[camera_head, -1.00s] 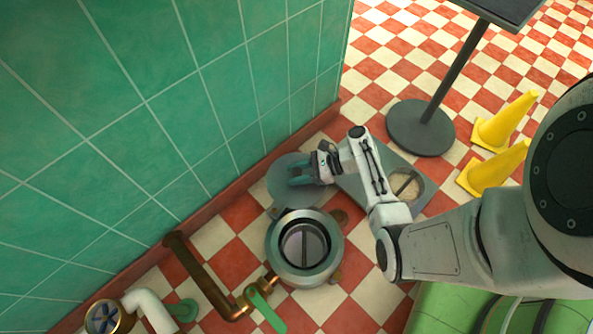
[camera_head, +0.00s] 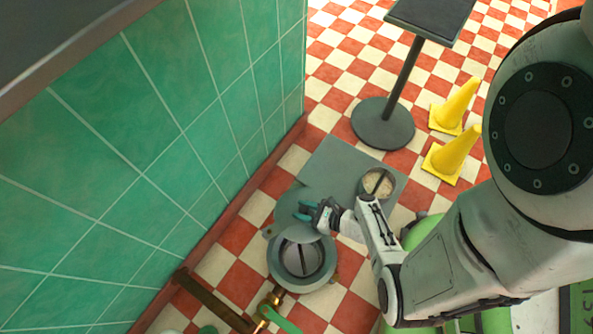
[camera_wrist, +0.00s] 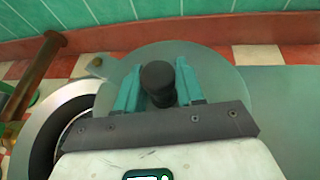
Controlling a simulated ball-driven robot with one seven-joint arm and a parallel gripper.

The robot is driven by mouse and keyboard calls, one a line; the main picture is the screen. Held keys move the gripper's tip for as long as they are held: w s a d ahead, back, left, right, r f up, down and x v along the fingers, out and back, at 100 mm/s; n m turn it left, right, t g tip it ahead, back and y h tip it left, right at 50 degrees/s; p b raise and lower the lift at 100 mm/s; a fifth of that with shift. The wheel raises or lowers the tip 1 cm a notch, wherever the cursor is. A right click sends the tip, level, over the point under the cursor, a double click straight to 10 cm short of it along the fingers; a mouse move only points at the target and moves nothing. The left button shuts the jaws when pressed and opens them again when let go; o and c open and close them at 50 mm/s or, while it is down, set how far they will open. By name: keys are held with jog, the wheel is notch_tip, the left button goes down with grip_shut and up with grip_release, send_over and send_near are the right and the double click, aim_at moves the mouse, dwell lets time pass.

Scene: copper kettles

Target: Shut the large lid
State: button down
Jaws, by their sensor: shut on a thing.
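The large lid (camera_head: 291,203) is a flat grey-green disc with a dark upright knob (camera_wrist: 158,84) in its middle. My gripper (camera_head: 305,211) reaches in from the right and its teal fingers are shut on the knob, one on each side. The large round kettle (camera_head: 274,262) stands just in front of the lid. In the head view, the lid overlaps the kettle's far rim, while most of the opening and a bar inside stay visible. In the wrist view, the kettle's pale rim (camera_wrist: 66,104) and dark opening lie at the left, partly behind my gripper.
A grey plate (camera_head: 335,160) with a small round opening (camera_head: 377,183) lies right of the lid. The green tiled wall (camera_head: 150,150) runs close at left. Copper pipe (camera_head: 213,302) lies front left. Yellow cones (camera_head: 450,155) and a black stand (camera_head: 383,122) are farther right.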

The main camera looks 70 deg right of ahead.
aim_at(308, 228)
jog(key=s+a+m+h, duration=0.1)
jog(key=a+m+h, duration=0.1)
jog(key=s+a+m+g+h, duration=0.1)
jog(key=s+a+m+h, duration=0.1)
jog(key=h, duration=0.1)
jog(key=shift+s+f+m, duration=0.15)
jog(key=shift+m, duration=0.25)
jog(key=shift+s+a+m+g+h+b, duration=0.15)
jog(key=shift+a+m+g+h+b, duration=0.7)
jog(key=shift+a, duration=0.6)
jog(key=shift+s+a+m+g+h+b, duration=0.1)
jog(key=shift+a+m+g+h+b, duration=0.5)
jog(key=shift+a+m+g+h, duration=0.6)
jog(key=shift+s+a+m+g+h+b, duration=0.15)
jog(key=shift+a+m+g+h+b, duration=0.55)
jog(key=shift+a+m, duration=0.75)
jog(key=shift+a+n, duration=0.3)
jog(key=shift+a, duration=0.05)
jog(key=c, duration=0.9)
grip_release()
jog(key=shift+d, duration=0.1)
jog(key=p+v, duration=0.2)
jog(key=v, duration=0.9)
jog(key=shift+p, duration=0.3)
